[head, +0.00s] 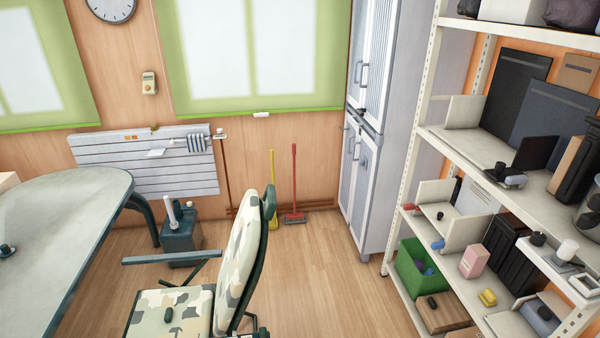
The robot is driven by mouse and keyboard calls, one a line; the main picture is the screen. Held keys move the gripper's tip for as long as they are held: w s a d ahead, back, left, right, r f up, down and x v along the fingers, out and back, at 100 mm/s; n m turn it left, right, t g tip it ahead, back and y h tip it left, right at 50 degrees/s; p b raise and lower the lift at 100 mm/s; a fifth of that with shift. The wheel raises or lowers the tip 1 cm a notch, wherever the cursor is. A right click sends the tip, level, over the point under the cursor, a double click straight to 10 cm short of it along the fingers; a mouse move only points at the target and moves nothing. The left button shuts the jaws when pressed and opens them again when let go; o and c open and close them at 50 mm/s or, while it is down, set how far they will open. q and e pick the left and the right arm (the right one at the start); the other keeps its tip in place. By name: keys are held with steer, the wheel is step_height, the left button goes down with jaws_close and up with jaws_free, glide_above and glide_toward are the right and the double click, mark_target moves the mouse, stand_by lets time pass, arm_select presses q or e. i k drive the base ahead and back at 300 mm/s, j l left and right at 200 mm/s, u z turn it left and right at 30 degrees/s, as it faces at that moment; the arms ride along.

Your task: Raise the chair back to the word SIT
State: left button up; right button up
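A camouflage-patterned chair stands at the bottom centre of the head view. Its chair back (238,262) is upright with a slight lean to the right, and I see it nearly edge-on. Its seat (165,315) is cut off by the bottom edge, and a dark armrest (170,258) shows on its left side. I cannot make out the word SIT anywhere. Neither of my grippers shows in this view.
A grey-topped table (60,235) stands at the left. A metal shelf rack (478,160) with boxes and a green bin (412,272) fills the right. A grey cabinet (362,185) stands at the back. Red (294,190) and yellow brooms lean on the wall. Wooden floor is clear right of the chair.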

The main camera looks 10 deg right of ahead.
mark_target(245, 255)
steer(key=i+l, duration=0.25)
steer(key=i, duration=0.2)
steer(key=i+l, duration=0.25)
steer(key=i, duration=0.25)
steer(key=i+l, duration=0.25)
steer(key=i, duration=0.2)
steer(key=i+l, duration=0.25)
steer(key=i, duration=0.25)
